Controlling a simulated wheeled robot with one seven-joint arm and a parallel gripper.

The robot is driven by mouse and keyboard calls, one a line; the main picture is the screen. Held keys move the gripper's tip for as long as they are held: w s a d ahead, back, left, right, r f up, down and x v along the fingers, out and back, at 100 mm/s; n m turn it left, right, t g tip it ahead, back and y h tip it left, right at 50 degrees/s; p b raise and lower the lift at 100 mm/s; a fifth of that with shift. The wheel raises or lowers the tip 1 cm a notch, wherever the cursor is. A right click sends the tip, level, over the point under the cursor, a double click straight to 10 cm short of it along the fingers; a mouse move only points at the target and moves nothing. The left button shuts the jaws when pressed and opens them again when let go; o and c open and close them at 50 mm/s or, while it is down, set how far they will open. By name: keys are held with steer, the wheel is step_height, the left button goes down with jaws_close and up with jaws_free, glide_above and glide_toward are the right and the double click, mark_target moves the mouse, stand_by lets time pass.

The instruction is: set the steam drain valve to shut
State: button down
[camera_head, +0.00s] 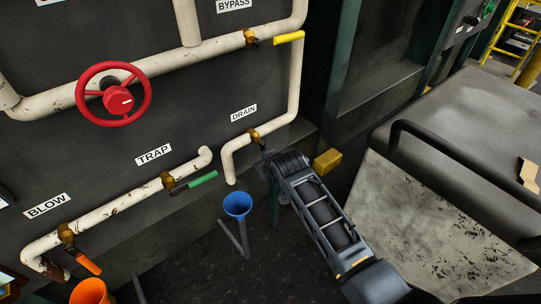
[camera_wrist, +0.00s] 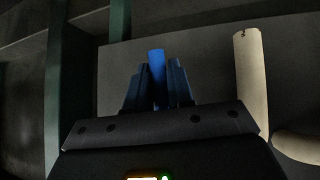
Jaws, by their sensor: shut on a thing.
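The DRAIN label (camera_head: 243,113) is on the dark wall panel, above a cream pipe that bends down to an open end. The drain valve's brass body (camera_head: 254,136) sits on this pipe. My gripper (camera_head: 266,158) is just below and right of the valve body. In the wrist view its fingers are closed around a blue lever handle (camera_wrist: 156,65), whose end sticks up between them. In the head view the gripper hides this handle, so I cannot tell its exact angle there. The pipe's open end (camera_wrist: 250,75) stands right of the fingers in the wrist view.
A blue funnel (camera_head: 237,204) stands below the drain outlet. The trap valve's green handle (camera_head: 203,179), the blow valve's orange handle (camera_head: 88,263), the bypass valve's yellow handle (camera_head: 289,37) and a red handwheel (camera_head: 113,94) are nearby. A yellow block (camera_head: 327,161) is beside my arm.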

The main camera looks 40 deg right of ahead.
steer(key=shift+a+y+p, duration=0.35)
steer(key=shift+a+y, duration=0.05)
steer(key=shift+a, duration=0.05)
steer(key=shift+f, duration=0.1)
steer(key=c, duration=1.1)
jaws_free()
steer(key=v, duration=0.8)
steer(key=shift+s+f, duration=0.1)
